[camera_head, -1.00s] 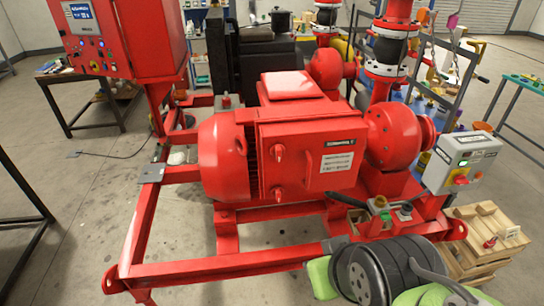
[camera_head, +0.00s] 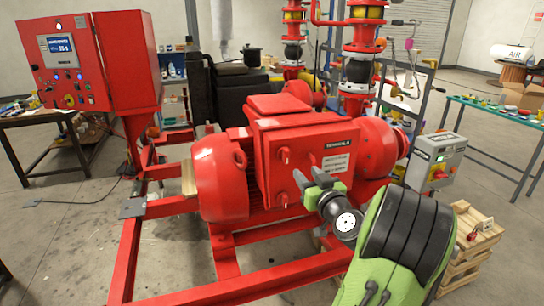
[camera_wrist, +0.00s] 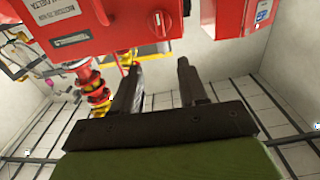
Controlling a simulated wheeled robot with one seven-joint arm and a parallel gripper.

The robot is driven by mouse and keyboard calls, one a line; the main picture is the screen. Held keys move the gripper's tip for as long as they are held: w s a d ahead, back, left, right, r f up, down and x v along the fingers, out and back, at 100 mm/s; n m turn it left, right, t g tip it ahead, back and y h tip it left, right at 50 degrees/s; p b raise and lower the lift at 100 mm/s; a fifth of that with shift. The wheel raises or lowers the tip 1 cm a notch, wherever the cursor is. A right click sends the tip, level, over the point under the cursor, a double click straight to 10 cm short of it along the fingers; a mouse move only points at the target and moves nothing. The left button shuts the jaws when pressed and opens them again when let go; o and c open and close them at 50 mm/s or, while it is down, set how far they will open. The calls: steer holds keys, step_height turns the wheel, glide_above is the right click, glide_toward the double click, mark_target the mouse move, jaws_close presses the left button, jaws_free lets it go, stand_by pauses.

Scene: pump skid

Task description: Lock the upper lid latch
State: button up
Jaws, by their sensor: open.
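The red box on the pump skid has a closed lid (camera_head: 308,135). The upper lid latch (camera_head: 284,155) is a small red knob on its left side; it also shows in the upside-down wrist view (camera_wrist: 158,22), where its grip bar looks upright. A second red latch (camera_head: 282,200) sits below it. My gripper (camera_head: 309,178) is open and empty in front of the lid, right of and below the upper latch in the head view. Its two dark fingers (camera_wrist: 161,75) are apart from each other and from the latch.
A red control cabinet (camera_head: 130,60) stands at the left. A grey switch box (camera_head: 436,158) with a red and yellow knob is at the right, above wooden crates (camera_head: 470,250). The red motor (camera_head: 218,180) bulges left of the lid. The skid frame crosses below.

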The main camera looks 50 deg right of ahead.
mark_target(287, 152)
steer(key=p+x, duration=0.4)
steer(key=x, duration=0.9)
steer(key=shift+w+r, duration=0.1)
steer(key=shift+w, duration=0.25)
steer(key=shift+c, duration=0.3)
jaws_close()
